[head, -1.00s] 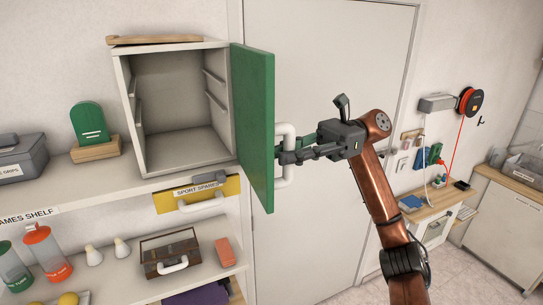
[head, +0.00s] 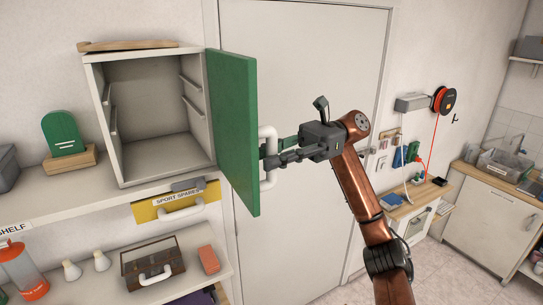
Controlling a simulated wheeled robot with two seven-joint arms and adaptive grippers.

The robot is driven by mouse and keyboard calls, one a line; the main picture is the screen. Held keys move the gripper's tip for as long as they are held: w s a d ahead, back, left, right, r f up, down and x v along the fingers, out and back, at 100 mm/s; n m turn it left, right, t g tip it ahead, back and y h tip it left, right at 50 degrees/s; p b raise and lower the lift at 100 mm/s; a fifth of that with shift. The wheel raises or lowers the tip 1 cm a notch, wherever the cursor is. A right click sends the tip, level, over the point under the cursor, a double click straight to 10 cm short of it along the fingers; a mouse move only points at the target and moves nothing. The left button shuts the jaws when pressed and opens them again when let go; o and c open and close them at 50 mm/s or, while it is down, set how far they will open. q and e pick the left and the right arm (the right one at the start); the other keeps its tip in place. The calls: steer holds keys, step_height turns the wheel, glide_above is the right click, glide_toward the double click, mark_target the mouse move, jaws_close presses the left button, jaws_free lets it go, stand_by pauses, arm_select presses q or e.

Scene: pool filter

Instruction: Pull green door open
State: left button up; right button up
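The green door (head: 236,130) of an open-fronted white cabinet (head: 156,105) stands wide open, swung out from the cabinet's right side. Its white handle (head: 267,134) is on the door's right-hand face, near the free edge. My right gripper (head: 268,160) reaches in from the right, its dark fingers at the handle's lower half. They appear closed around the handle bar, though the fingertips are partly hidden behind it. The cabinet interior is empty, with small rails on its side walls. My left gripper is not in view.
The cabinet stands on a shelf (head: 60,205) with a green plaque (head: 62,133) on a wooden block. A large pale door (head: 310,60) is behind my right arm. Open floor lies right.

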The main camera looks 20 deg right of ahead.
steer(key=v, duration=1.2)
